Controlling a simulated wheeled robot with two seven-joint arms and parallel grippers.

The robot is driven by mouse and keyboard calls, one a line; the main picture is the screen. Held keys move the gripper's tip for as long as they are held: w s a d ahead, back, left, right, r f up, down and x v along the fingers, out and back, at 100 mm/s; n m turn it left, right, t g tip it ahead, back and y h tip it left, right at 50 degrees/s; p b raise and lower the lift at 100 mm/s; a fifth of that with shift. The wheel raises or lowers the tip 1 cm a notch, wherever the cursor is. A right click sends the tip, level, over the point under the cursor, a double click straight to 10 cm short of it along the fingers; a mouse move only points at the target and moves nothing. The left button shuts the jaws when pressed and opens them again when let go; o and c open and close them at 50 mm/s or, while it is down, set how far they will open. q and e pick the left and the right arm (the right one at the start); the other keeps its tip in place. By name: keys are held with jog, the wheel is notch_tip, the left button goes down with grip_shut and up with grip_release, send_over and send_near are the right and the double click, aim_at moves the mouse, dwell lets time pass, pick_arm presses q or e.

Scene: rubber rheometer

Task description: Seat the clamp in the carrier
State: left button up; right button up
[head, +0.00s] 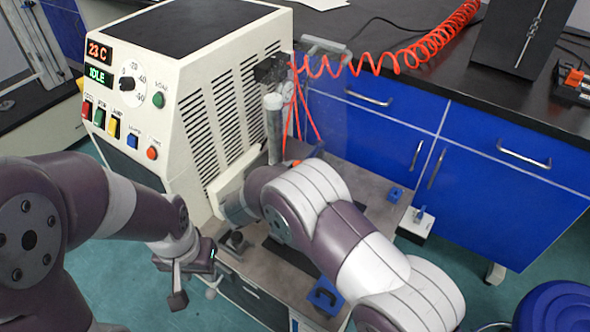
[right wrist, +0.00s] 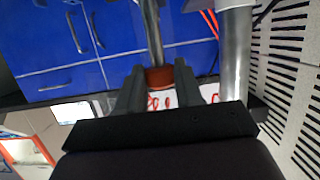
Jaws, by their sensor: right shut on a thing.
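My right gripper (right wrist: 160,90) shows in the right wrist view. Its two dark fingers are shut on a reddish-brown piece (right wrist: 158,78) at the lower end of a thin metal rod (right wrist: 153,35). I cannot tell for sure whether this piece is the clamp. In the head view my own right arm hides this gripper and what it holds, beside the machine's vented side. The carrier is not clearly identifiable. A blue U-shaped block (head: 325,293) lies on the bench by my right arm. My left gripper (head: 195,290) is open and empty in front of the machine.
The cream machine (head: 185,90) reads "23 C" and "IDLE". A metal post (head: 274,130) stands at its side; a thick metal post (right wrist: 235,55) is close right of my right gripper. A coiled orange hose (head: 410,55) runs above blue cabinets (head: 385,130).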

pick_arm(q)
jog(key=shift+f+b, duration=0.55)
pick_arm(e)
jog(key=shift+f, duration=1.25)
jog(key=o, duration=1.1)
pick_arm(q)
jog(key=shift+r, duration=0.1)
